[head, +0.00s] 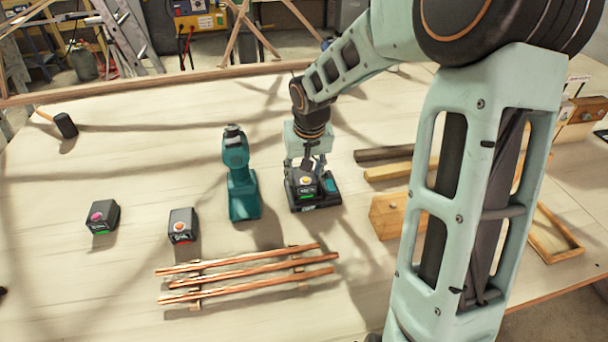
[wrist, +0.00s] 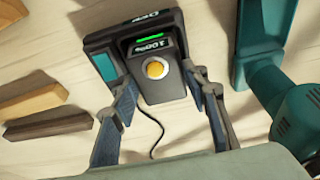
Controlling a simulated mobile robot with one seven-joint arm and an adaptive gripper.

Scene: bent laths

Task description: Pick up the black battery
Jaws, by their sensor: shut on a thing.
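A black battery (head: 304,182) with a yellow button and a green light sits at the dark charger (head: 325,203); it also shows in the wrist view (wrist: 160,88). My gripper (head: 305,170) is over it from above, shut on its two sides. In the wrist view the fingers (wrist: 158,78) flank the battery. Whether it is clear of the charger I cannot tell. Two more black batteries stand on the table to the left: one with a pink button and green light (head: 102,217), one with an orange button and red light (head: 181,227).
Copper-coloured rods (head: 245,271) lie in front. Wooden laths (head: 390,170) and a wooden block (head: 389,216) are at right. A mallet (head: 65,125) lies far left. A cable (wrist: 154,125) runs from the charger area.

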